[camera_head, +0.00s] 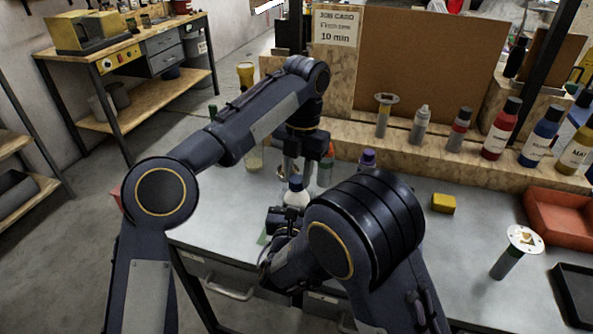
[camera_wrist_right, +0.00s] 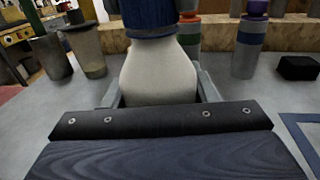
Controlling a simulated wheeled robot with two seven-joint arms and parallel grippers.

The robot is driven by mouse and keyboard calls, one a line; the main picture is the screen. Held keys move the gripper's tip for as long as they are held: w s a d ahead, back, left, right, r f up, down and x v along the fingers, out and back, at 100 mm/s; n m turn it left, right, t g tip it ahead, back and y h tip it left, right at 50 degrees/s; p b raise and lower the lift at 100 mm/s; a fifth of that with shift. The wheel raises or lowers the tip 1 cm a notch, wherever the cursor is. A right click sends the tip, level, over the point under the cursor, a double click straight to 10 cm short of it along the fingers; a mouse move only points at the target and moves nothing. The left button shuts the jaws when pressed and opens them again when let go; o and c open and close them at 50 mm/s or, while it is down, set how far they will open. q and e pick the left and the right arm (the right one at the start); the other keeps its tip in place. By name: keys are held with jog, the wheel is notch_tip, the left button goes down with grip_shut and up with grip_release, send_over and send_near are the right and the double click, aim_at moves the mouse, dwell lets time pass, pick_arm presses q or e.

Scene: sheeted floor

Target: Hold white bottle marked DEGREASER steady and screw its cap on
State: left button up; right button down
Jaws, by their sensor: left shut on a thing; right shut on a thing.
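The white bottle (camera_head: 297,198) stands upright on the grey bench, partly hidden by my right arm. In the right wrist view its white body (camera_wrist_right: 158,75) is between the fingers of my right gripper (camera_wrist_right: 158,98), which is shut on it. The DEGREASER marking does not show. A dark blue cap (camera_head: 295,183) is at the bottle's top; its blue side (camera_wrist_right: 150,18) also shows in the wrist view. I cannot tell how tightly it sits. My left gripper (camera_head: 305,172) points down from above, shut on the cap, its fingertips partly hidden.
Several bottles line the wooden ledge behind, including a red bottle (camera_head: 501,130) and a blue bottle (camera_head: 541,137). A purple-capped bottle (camera_head: 368,160) stands close behind my right arm. A yellow block (camera_head: 443,203) and a red tray (camera_head: 560,220) are to the right.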

pick_arm(q)
jog(key=shift+m, duration=1)
pick_arm(e)
jog(key=shift+a, duration=0.1)
pick_arm(q)
jog(key=o, duration=0.9)
jog(key=shift+o, duration=0.2)
jog(key=shift+r, duration=0.1)
jog(key=shift+c, duration=0.4)
